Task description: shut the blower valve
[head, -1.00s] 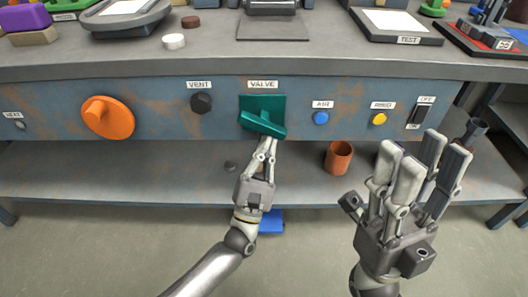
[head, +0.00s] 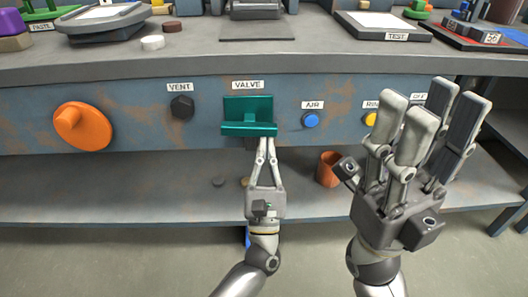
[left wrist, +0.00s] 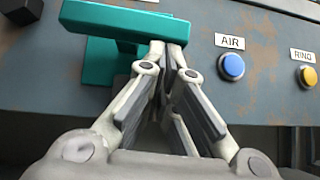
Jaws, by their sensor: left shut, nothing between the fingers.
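The teal blower valve (head: 248,108) is on the front panel under the VALVE label, a square plate with a bar handle. Its bar (head: 248,130) lies nearly level across the lower part of the plate. My left gripper (head: 265,142) is shut and empty, its fingertips at the bar's right half from below. In the left wrist view the fingertips (left wrist: 168,55) are at the right end of the bar (left wrist: 120,20); whether they touch it I cannot tell. My right gripper (head: 428,105) is open and empty, raised in front of the panel's right side.
A black VENT knob (head: 182,107) and an orange knob (head: 82,126) are left of the valve. A blue AIR button (head: 310,120) and a yellow button (head: 370,119) are to its right. An orange cup (head: 328,169) stands on the lower shelf.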

